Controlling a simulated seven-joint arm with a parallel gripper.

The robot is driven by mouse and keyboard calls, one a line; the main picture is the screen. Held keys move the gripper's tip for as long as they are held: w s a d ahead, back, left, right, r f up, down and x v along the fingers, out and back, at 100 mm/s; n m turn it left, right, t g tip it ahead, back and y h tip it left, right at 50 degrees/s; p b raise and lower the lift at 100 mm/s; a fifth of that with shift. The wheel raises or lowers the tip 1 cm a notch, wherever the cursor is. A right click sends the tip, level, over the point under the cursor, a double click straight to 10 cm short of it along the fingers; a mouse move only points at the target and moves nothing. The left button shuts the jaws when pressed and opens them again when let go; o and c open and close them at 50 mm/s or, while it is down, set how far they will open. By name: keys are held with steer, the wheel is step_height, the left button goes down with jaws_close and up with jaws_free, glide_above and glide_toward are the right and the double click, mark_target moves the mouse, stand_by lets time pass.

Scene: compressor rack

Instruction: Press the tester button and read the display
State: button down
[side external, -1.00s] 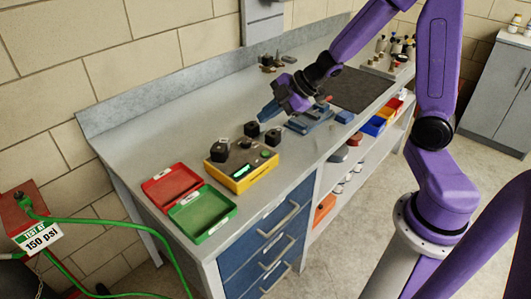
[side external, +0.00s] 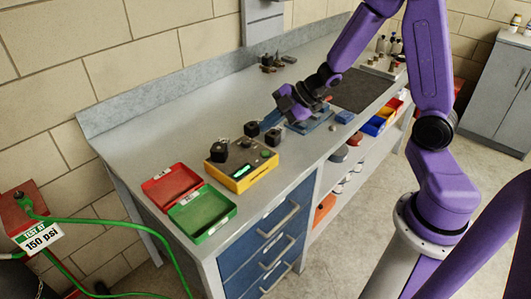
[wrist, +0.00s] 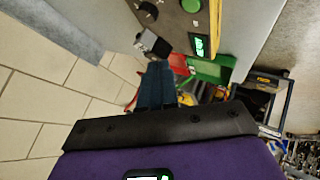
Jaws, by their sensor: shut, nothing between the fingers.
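The tester (side external: 256,176) is a yellow box with a grey top, standing on the workbench. Its lit green display (side external: 240,174) faces the front; the digits are too small to read. A green button (side external: 265,154) is on its top, and it also shows at the top of the wrist view (wrist: 190,5). The display shows there too (wrist: 200,46), partly lit, unreadable. My gripper (side external: 268,124) has blue fingers, shut and empty, just behind the tester and apart from the button. The fingers (wrist: 158,72) also show in the wrist view.
A red tray (side external: 171,182) and a green tray (side external: 202,212) lie to the left. A blue fixture (side external: 318,119) and dark mat (side external: 358,90) are on the right.

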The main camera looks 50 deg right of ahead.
mark_target(269, 153)
steer(key=shift+f, duration=3.1)
steer(key=shift+f, duration=0.1)
steer(key=shift+f, duration=0.3)
steer(key=shift+f, duration=0.4)
stand_by(0.4)
steer(key=shift+r, duration=0.8)
steer(key=shift+r, duration=2.5)
